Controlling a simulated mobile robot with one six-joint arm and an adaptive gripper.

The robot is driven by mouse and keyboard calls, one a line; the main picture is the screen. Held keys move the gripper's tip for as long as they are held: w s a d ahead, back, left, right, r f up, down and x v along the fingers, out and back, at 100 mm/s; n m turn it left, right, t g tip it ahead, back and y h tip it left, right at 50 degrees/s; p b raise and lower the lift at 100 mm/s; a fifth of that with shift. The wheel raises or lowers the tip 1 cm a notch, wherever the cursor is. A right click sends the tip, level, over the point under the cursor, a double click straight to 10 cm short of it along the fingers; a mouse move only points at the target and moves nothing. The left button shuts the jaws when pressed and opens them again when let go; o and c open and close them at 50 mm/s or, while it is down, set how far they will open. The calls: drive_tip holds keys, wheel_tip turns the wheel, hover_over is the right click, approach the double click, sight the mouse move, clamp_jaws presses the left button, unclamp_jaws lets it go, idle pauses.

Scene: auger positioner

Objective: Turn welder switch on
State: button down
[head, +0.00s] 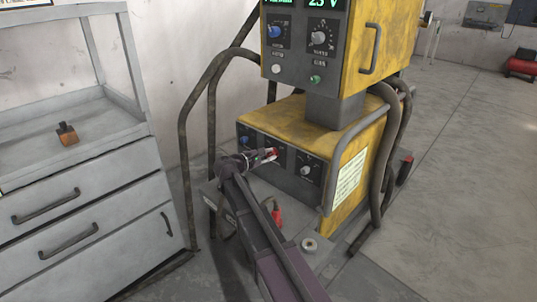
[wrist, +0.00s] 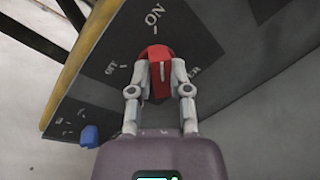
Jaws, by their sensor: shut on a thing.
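The welder (head: 290,125) is a yellow machine with a dark front panel. Its red switch knob (wrist: 157,62) sits on the panel, with an "ON" label above it and another label, seemingly "OFF", to its left in the wrist view. The two fingers of my gripper (wrist: 160,75) are closed on either side of the knob's raised grip, which stands roughly upright in that view. A pale line shows on the grip. In the head view my gripper (head: 262,158) reaches the lower panel and partly hides the red knob (head: 271,153).
A blue knob (wrist: 90,136) is near the switch. An upper yellow unit (head: 320,45) with displays stands above. Thick cables and a grey rail (head: 350,150) run along the side. A grey drawer cabinet (head: 80,200) stands at left; open floor is at right.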

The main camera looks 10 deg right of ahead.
drive_tip(key=shift+s+d+m, duration=0.1)
drive_tip(key=shift+d+m, duration=0.05)
drive_tip(key=shift+m, duration=0.15)
drive_tip(key=c, duration=0.6)
unclamp_jaws()
